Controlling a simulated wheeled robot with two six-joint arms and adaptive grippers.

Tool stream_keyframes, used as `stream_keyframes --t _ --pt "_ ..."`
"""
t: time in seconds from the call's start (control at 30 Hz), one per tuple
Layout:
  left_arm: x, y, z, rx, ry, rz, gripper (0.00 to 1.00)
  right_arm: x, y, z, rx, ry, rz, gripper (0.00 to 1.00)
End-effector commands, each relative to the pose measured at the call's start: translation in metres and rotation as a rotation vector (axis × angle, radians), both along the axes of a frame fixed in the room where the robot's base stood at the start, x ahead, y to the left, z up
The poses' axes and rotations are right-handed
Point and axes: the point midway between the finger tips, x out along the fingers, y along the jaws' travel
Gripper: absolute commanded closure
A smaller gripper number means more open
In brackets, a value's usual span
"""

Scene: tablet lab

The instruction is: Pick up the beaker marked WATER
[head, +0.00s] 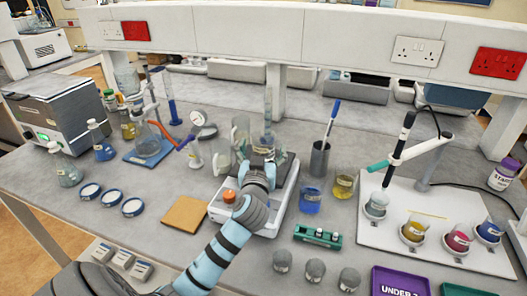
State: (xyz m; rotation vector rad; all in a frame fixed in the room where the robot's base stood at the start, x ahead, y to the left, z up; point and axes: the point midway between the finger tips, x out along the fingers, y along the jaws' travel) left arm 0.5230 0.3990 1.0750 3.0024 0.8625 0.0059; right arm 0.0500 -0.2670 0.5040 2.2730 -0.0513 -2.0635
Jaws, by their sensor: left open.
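My left gripper (262,157) is open, with its arm coming up from the lower left. Its fingers are above the back of a white bench device (284,200). A clear glass vessel with a pale label (264,146) shows between or just behind the fingers; I cannot tell whether they touch it. The word WATER is not readable on any vessel, so I cannot tell which beaker bears it. A blue-liquid beaker (310,201) and an amber-liquid beaker (343,187) stand to the right, both with labels too small to read. My right gripper is not in view.
A dark pen cup (319,160) stands behind the beakers. A green rack (317,236) and several grey-topped jars (315,270) are in front. A white stand base (390,228) holds several coloured vessels at right. A cork-coloured mat (185,215) lies left of my arm.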

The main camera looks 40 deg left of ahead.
Motion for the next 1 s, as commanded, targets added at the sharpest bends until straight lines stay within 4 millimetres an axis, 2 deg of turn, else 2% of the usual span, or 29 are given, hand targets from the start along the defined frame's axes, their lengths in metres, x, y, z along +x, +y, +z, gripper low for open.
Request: stream_keyframes --t 0.2,0.43,0.8,1.0 --pt "0.031 0.023 0.001 0.002 0.001 0.003 0.20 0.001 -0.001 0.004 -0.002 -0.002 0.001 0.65" --pt "0.034 0.024 0.001 0.001 0.001 0.001 0.21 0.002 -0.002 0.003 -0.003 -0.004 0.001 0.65" --pt "0.034 0.024 0.001 0.001 0.001 0.001 0.79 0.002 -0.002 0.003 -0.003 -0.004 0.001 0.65" --pt "0.034 0.024 0.001 0.001 0.000 0.001 0.79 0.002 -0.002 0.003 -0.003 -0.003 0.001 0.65"
